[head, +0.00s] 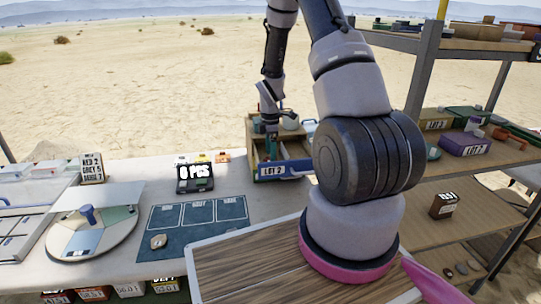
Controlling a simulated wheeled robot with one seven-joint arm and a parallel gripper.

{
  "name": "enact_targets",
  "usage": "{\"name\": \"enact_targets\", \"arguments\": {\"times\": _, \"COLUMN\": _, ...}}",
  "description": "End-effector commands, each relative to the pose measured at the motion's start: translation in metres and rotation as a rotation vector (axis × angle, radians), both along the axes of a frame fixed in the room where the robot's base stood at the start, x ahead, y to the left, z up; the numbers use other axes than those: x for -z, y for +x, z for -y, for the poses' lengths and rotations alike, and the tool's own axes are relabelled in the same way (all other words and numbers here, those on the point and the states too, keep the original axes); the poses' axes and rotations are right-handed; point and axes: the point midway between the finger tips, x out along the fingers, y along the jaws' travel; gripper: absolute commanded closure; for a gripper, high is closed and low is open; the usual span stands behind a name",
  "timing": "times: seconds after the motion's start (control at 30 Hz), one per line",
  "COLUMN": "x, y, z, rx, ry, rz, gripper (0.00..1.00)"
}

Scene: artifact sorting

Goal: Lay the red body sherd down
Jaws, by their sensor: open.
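My gripper (271,152) is at the wooden cabinet in the middle of the head view, pointing down over the open drawer labelled LOT 2 (286,169). It is open; its fingertips are small and partly lost against the drawer. I cannot make out a red body sherd, either at the fingertips or in the drawer. A dark blue mat (199,227) with three labelled fields, the middle one reading BODY, lies on the table to the left of the drawer. A pale beige sherd (158,241) lies on the mat's left field.
A dark scale (195,179) reading 8 PCS stands behind the mat. A round sectioned disc (92,233) with a blue knob lies left. A tally sign (92,166) stands behind it. A wood-topped surface (250,268) fills the front. Shelves with boxes (464,145) stand right.

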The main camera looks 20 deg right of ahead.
Motion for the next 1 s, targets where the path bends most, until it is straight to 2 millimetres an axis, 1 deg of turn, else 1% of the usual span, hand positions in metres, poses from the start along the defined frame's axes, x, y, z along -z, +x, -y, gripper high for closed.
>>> {"name": "enact_targets", "arguments": {"times": 0.3, "x": -0.063, "y": 0.001, "z": 0.0, "rx": 0.002, "ry": 0.0, "rz": 0.005, "gripper": 0.0}}
{"name": "enact_targets", "arguments": {"times": 0.4, "x": -0.08, "y": 0.001, "z": 0.001, "rx": 0.002, "ry": -0.001, "rz": 0.004, "gripper": 0.0}}
{"name": "enact_targets", "arguments": {"times": 0.5, "x": -0.091, "y": 0.0, "z": 0.001, "rx": 0.001, "ry": -0.001, "rz": 0.003, "gripper": 0.0}}
{"name": "enact_targets", "arguments": {"times": 0.77, "x": -0.102, "y": 0.0, "z": 0.0, "rx": 0.006, "ry": -0.001, "rz": 0.003, "gripper": 0.0}}
{"name": "enact_targets", "arguments": {"times": 0.83, "x": -0.11, "y": -0.001, "z": -0.001, "rx": 0.033, "ry": -0.001, "rz": 0.014, "gripper": 0.0}}
{"name": "enact_targets", "arguments": {"times": 0.87, "x": -0.116, "y": -0.002, "z": -0.002, "rx": 0.052, "ry": -0.001, "rz": 0.022, "gripper": 0.0}}
{"name": "enact_targets", "arguments": {"times": 0.97, "x": -0.146, "y": -0.008, "z": -0.007, "rx": 0.156, "ry": 0.001, "rz": 0.059, "gripper": 0.0}}
{"name": "enact_targets", "arguments": {"times": 1.0, "x": -0.162, "y": -0.012, "z": -0.009, "rx": 0.211, "ry": 0.005, "rz": 0.08, "gripper": 0.0}}
